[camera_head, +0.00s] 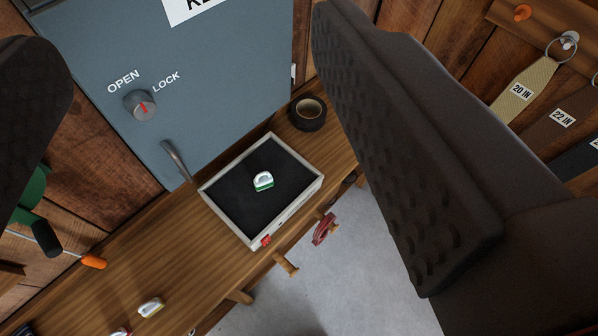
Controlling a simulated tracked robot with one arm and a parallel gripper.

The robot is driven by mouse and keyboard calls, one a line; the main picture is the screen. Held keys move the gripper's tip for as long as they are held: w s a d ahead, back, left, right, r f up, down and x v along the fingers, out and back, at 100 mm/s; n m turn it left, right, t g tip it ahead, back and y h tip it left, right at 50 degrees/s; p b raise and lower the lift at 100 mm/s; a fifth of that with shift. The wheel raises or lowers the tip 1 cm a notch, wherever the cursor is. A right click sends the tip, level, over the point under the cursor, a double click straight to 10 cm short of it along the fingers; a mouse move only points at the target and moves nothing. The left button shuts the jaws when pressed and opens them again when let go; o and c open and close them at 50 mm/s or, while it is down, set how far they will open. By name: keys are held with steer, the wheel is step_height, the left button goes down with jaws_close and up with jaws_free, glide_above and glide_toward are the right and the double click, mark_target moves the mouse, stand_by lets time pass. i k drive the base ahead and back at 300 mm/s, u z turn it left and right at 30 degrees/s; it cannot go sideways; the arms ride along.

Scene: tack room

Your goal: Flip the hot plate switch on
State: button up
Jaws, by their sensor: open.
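A shallow, light-framed box with a black inner surface (232,186), which looks like the hot plate, sits on the wooden bench below the blue-grey cabinet. A small red part (266,241), which may be its switch, is on its front side. I cannot tell its setting. A small white and green item (263,181) lies on the black surface. My gripper (190,50) is open, with one dark finger at the left edge and the other large at the right. Nothing shows held between them, and the box lies beyond them.
The blue-grey cabinet (215,75) has an OPEN/LOCK knob (140,104) and a lever handle (177,160). A black tape roll (308,113) is behind the box. Pegs (286,264) and a red item (324,229) stick out from the bench front. Small items (151,307) lie lower left.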

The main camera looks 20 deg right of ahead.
mark_target(265, 240)
steer(key=u, duration=0.75)
steer(key=k, duration=0.7)
steer(key=z, duration=0.55)
